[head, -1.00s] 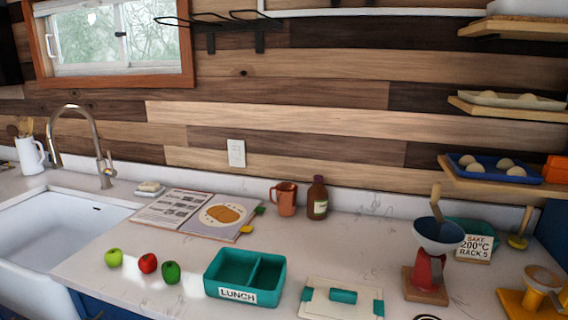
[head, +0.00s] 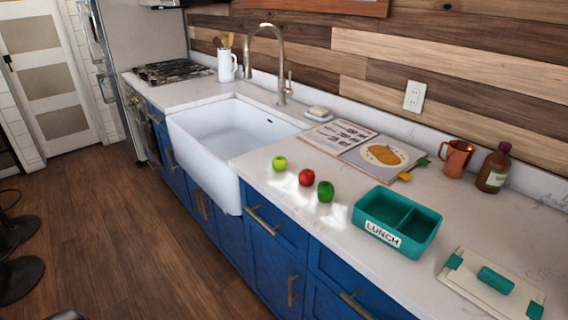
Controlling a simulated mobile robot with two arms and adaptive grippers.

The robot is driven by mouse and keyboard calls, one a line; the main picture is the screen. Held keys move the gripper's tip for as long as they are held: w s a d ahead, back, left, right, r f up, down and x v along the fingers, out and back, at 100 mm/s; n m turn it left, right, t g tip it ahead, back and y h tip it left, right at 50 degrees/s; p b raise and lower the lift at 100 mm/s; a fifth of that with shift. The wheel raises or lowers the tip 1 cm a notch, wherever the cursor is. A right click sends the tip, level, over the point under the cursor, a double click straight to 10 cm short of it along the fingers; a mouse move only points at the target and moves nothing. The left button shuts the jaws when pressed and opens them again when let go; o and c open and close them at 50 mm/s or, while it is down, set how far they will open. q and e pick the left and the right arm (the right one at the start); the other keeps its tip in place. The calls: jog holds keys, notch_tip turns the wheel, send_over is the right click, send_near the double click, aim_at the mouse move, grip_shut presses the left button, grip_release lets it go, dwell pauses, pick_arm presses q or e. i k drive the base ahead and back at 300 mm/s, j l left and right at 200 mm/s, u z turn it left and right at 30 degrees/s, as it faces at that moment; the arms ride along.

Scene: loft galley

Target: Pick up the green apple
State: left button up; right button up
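A light yellow-green apple (head: 279,163) sits on the pale counter near its front edge, just right of the sink. A red apple (head: 306,177) is right of it, and a darker green round fruit or pepper (head: 325,191) comes after that; I cannot tell which it is. The three stand in a row, apart from each other. Neither of my grippers can be made out in the head view.
A teal lunch box (head: 411,244) stands right of the row, with its lid (head: 467,285) beyond. An open book (head: 383,155) lies behind. The white sink (head: 215,137) is at left. Open wooden floor (head: 130,240) lies in front of the blue cabinets (head: 270,231).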

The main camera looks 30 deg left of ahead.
aim_at(279, 162)
jog(key=u, duration=0.3)
jog(key=i+j+u, duration=0.3)
jog(key=u, duration=0.15)
jog(key=i+j+u, duration=0.45)
jog(key=k+l, duration=0.05)
jog(key=k, duration=0.05)
